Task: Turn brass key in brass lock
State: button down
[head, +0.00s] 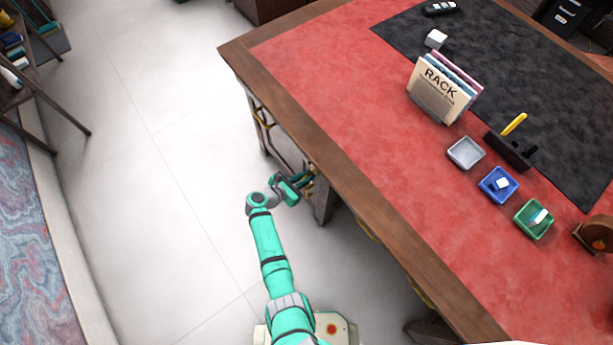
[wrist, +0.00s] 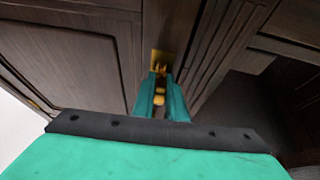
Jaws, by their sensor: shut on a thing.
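The brass lock (wrist: 157,58) is a small gold plate on the dark wood front of the desk, seen in the wrist view just beyond my fingertips. The brass key (wrist: 158,100) shows as gold between my two teal fingers. My gripper (wrist: 162,84) is shut on the key and points at the lock. The key's far end meets the lock area, but I cannot tell how deep it sits or its exact turn angle. In the head view my gripper (head: 306,181) is at the side of the desk, below the top's edge, and the key and lock are too small to make out.
The desk (head: 290,105) has a red leather top with a wooden rim above my arm. A rack of folders (head: 437,95), a grey tray (head: 466,152), a blue tray (head: 498,185) and a green tray (head: 533,219) stand on it. The pale floor (head: 170,200) left of the desk is clear.

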jog(key=c, duration=1.7)
grip_release()
jog(key=v, duration=1)
jog(key=shift+s+a+r, duration=0.2)
jog(key=shift+a, duration=0.1)
jog(key=s+d+f+m+y, duration=0.3)
jog(key=s+d, duration=0.1)
jog(key=s, duration=0.3)
jog(key=s+d+f+m+y, duration=0.3)
jog(key=s+d, duration=0.1)
jog(key=s, duration=0.3)
jog(key=s+a+r+m+t+y, duration=0.1)
jog(key=s+r+m+y, duration=0.2)
jog(key=s+r+m, duration=0.45)
jog(key=s+r+m+t, duration=0.2)
jog(key=s+r+m, duration=0.1)
jog(key=r, duration=0.5)
jog(key=s+r+m+t, duration=0.2)
jog(key=s+r+m, duration=0.2)
jog(key=r, duration=0.5)
jog(key=s+r+m+t, duration=0.1)
jog(key=s+r+m, duration=0.2)
jog(key=r, duration=0.6)
jog(key=shift+s+a+m+t+y, duration=0.15)
jog(key=shift+m+t, duration=0.05)
jog(key=shift+m, duration=0.5)
jog(key=shift+s+a+m+t+y, duration=0.15)
jog(key=shift+s+a+m+t, duration=0.05)
jog(key=shift+m, duration=0.45)
